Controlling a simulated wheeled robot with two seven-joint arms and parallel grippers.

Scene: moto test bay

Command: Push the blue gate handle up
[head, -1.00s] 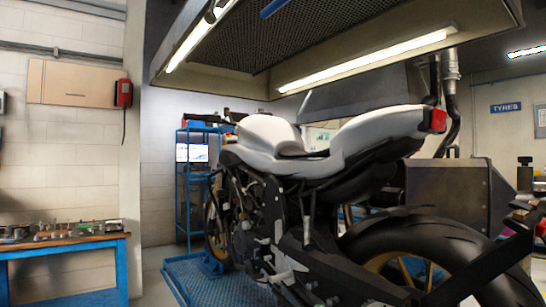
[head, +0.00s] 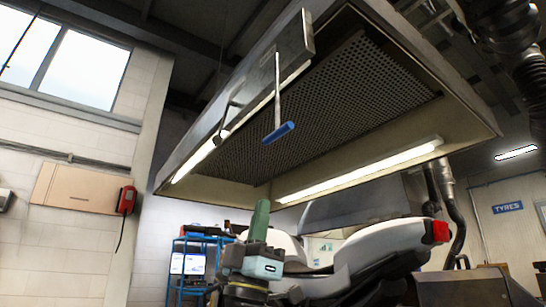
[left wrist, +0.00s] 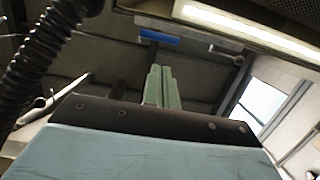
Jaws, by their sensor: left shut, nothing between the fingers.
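The blue gate handle (head: 278,132) is a short bar at the lower end of a thin metal rod that hangs from the edge of the overhead hood. My left gripper (head: 260,205) points straight up below the handle, with a clear gap between them in the head view. Its green fingers are together and empty. In the left wrist view the fingers (left wrist: 160,75) point up at the blue handle (left wrist: 160,36), which shows just beyond their tips. My right gripper is in neither view.
The hood (head: 345,105) with its mesh panel and lit tubes spans overhead. A white motorcycle (head: 385,240) stands below it, behind my left gripper. A red wall phone (head: 126,200) and a blue rack (head: 190,262) are to the left. The air between gripper and handle is clear.

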